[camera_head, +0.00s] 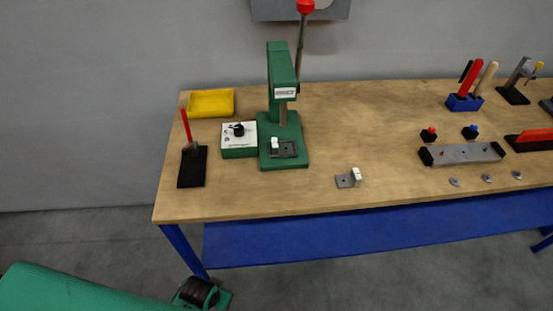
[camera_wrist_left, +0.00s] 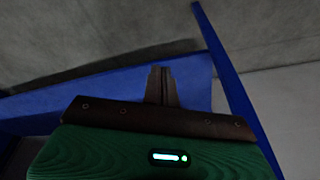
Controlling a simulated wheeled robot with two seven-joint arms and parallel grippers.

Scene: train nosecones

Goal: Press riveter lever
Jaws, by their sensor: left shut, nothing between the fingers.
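The green riveter (camera_head: 281,95) stands upright on the wooden table, left of its middle. Its lever (camera_head: 301,45) is a metal rod with a red knob (camera_head: 306,6), pointing up on the right side of the head. A small metal part with a white block (camera_head: 275,145) sits on the riveter's base under the head. My left gripper (camera_wrist_left: 161,72) shows in the left wrist view, its fingers shut together and empty, with blue table framing beyond them.
On the table (camera_head: 390,120) are a green-and-white control box (camera_head: 239,140), a yellow tray (camera_head: 211,103), a black stand with a red handle (camera_head: 192,165), a loose metal bracket (camera_head: 346,181) and a grey bar fixture (camera_head: 465,153). A blue shelf (camera_head: 350,236) runs below.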

